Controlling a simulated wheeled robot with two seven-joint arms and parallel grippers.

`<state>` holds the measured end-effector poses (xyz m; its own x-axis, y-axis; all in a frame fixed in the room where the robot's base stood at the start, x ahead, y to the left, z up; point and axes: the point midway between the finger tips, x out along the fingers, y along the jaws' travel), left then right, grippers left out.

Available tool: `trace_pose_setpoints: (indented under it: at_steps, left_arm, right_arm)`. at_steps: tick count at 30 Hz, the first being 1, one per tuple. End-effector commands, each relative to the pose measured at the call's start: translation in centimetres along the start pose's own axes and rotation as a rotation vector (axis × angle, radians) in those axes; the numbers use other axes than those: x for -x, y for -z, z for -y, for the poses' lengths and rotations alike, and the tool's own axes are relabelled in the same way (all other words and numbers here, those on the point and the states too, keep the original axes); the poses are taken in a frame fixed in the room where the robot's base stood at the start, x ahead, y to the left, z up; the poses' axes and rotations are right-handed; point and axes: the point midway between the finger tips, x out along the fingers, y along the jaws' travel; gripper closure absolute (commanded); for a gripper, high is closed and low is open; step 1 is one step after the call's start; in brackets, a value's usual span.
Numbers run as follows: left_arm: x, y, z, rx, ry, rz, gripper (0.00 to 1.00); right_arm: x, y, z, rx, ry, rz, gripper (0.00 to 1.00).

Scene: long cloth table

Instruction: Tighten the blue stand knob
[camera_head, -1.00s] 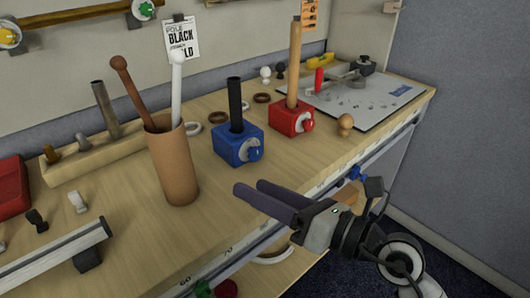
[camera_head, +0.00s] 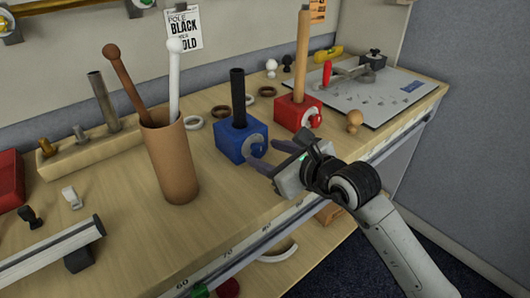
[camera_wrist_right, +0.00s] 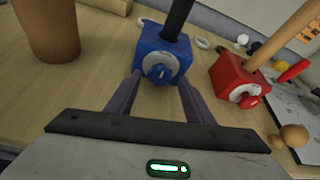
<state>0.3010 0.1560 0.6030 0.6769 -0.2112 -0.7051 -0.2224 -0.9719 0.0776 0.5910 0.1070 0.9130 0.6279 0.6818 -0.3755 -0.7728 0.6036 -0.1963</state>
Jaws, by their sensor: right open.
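The blue stand (camera_head: 240,138) is a blue block with a black pole (camera_head: 238,95) standing in it, on the table's middle. In the right wrist view the blue stand (camera_wrist_right: 160,45) shows its blue knob (camera_wrist_right: 160,73) on a pale round dial on the front face. My right gripper (camera_head: 262,155) is open in front of that face, its two dark fingers pointing at it. In the right wrist view the fingers (camera_wrist_right: 154,98) lie either side of the knob, and nothing is between them. In the head view the knob is mostly hidden by a finger. My left gripper is not in view.
A red stand (camera_head: 297,112) with a wooden pole is just right of the blue one. A small wooden peg (camera_head: 354,121) stands nearby. A brown cup (camera_head: 170,165) with two sticks stands to the left. The table front between cup and gripper is clear.

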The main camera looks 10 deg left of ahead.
Motion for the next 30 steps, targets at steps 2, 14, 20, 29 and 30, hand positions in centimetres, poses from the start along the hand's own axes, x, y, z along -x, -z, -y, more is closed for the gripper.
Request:
trace_pose_setpoints:
  at_steps: [2, 14, 20, 29, 30]
  left_arm:
    - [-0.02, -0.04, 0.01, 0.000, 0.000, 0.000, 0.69]
    - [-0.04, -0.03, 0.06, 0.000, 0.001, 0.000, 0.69]
    - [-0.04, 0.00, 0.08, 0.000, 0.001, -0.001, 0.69]
    - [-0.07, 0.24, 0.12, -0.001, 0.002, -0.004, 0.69]
    - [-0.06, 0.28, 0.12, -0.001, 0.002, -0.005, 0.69]
  right_arm:
    - [-0.80, 0.01, -0.05, -0.001, -0.001, -0.001, 0.52]
    - [-1.51, 0.00, -0.07, 0.001, -0.001, 0.000, 0.52]
    - [-1.49, 0.02, -0.06, 0.000, -0.001, 0.000, 0.84]
    - [-1.47, 0.03, 0.00, -0.022, -0.009, 0.000, 0.93]
    - [-1.47, 0.03, 0.03, -0.034, -0.014, 0.000, 0.93]
